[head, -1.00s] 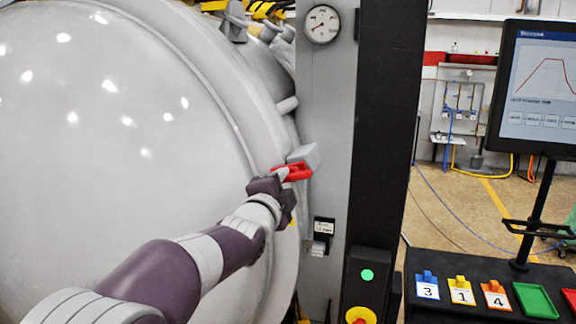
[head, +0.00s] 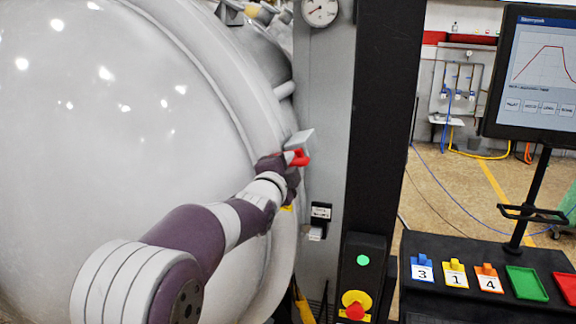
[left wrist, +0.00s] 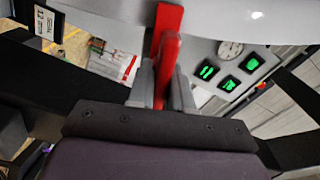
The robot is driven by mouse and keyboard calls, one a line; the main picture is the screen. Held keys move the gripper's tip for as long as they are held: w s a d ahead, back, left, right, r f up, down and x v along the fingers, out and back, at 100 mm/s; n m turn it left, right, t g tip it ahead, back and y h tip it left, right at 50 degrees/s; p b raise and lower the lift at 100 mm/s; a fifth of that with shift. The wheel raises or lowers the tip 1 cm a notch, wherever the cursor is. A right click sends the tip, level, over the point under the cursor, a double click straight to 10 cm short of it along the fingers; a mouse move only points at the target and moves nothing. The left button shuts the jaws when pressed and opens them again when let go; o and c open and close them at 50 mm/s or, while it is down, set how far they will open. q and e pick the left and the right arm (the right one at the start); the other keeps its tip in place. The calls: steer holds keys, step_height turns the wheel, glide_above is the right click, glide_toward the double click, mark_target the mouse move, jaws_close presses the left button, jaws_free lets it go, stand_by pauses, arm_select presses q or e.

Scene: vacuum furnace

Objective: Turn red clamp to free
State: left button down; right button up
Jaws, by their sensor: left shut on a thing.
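The red clamp (head: 298,158) sits at the rim of the large pale furnace door (head: 110,120), by a grey block (head: 300,139) next to the grey post. My left gripper (head: 285,162) is at the clamp and shut on it. In the left wrist view the red clamp (left wrist: 166,50) runs between the grey fingers of my left gripper (left wrist: 162,88), which hold it from both sides. The gripper hides part of the clamp in the head view. My right gripper is in neither view.
A pressure gauge (head: 319,11) is on the grey post. A green button and a red knob (head: 355,310) are on a panel below. A black console (head: 460,308) with numbered tags and a monitor (head: 533,75) stands at the right. Open floor lies behind it.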

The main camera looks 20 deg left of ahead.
arm_select(q)
steer(key=shift+f, duration=0.2)
steer(key=shift+f+n+b, duration=0.15)
steer(key=shift+n+b, duration=1.35)
steer(key=shift+n, duration=0.2)
steer(key=n+b, duration=0.1)
steer(key=n, duration=0.2)
steer(key=shift+n, duration=0.3)
steer(key=n, duration=0.2)
steer(key=shift+n+b, duration=0.3)
steer(key=shift+n, duration=0.1)
steer(key=n, duration=0.2)
steer(key=shift+n, duration=0.3)
steer(key=n, duration=0.5)
steer(key=shift+p, duration=0.35)
steer(key=shift+n, duration=0.4)
